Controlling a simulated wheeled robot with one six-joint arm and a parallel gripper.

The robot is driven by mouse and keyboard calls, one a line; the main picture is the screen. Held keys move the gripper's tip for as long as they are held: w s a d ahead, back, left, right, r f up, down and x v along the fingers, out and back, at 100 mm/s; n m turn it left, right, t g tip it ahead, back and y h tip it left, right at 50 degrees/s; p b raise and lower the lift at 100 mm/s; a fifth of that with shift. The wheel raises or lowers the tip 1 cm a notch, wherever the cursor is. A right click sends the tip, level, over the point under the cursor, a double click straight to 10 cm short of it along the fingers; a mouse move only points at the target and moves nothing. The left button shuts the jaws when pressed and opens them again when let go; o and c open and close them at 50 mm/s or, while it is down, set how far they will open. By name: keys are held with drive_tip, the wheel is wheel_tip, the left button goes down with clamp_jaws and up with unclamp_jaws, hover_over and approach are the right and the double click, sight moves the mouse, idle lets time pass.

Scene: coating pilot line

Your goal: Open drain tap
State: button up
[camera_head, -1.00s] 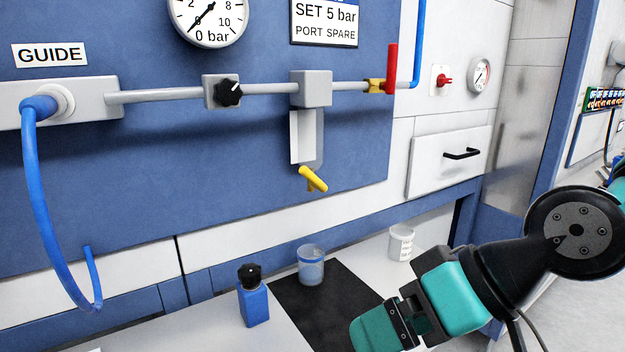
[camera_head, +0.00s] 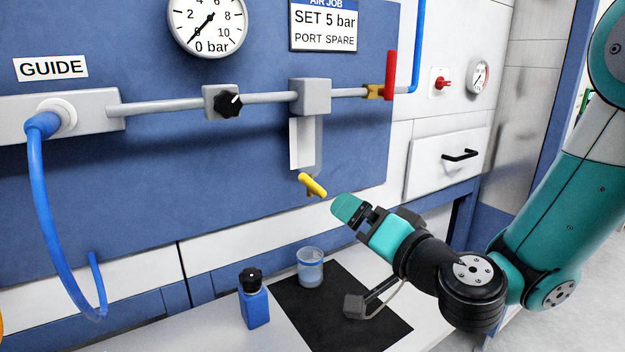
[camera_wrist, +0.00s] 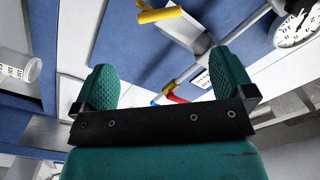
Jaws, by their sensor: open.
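The drain tap is a yellow handle (camera_head: 313,185) at the bottom of a clear bowl (camera_head: 317,145) with a white plate, hanging below a grey block (camera_head: 310,96) on the pipe. The handle slants down to the right. My gripper (camera_head: 350,212) is just right of and slightly below the handle, apart from it. In the wrist view my gripper (camera_wrist: 165,85) has its two green fingers spread with nothing between them. The yellow handle (camera_wrist: 160,14) shows at the top of that view, beyond the fingertips.
A clear cup (camera_head: 310,268) stands on the black mat (camera_head: 330,320), below the tap. A blue bottle with a black cap (camera_head: 253,300) stands to its left. A red lever (camera_head: 391,75) and black knob (camera_head: 228,103) are on the pipe. A gauge (camera_head: 208,24) reads near 0.

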drive_tip(key=p, duration=1.1)
approach(313, 189)
drive_tip(key=x, duration=0.3)
drive_tip(key=w+p, duration=0.1)
drive_tip(key=p, duration=0.1)
drive_tip(key=w+a+p, duration=0.1)
drive_tip(key=p, duration=0.2)
drive_tip(key=shift+w+a+r, duration=0.1)
drive_tip(key=shift+a+r, duration=0.2)
drive_tip(key=shift+r, duration=0.1)
drive_tip(key=p+x, duration=0.1)
drive_tip(key=p, duration=0.4)
drive_tip(key=shift+w+a, duration=0.25)
drive_tip(key=shift+w, duration=0.05)
drive_tip(key=shift+w+a+f+p, duration=0.25)
drive_tip(key=shift+w+a+p, duration=0.3)
drive_tip(key=shift+p, duration=0.3)
drive_tip(key=shift+w+a+f+p, duration=0.2)
drive_tip(key=shift+w+a+p, duration=0.05)
drive_tip(key=shift+w+p, duration=0.45)
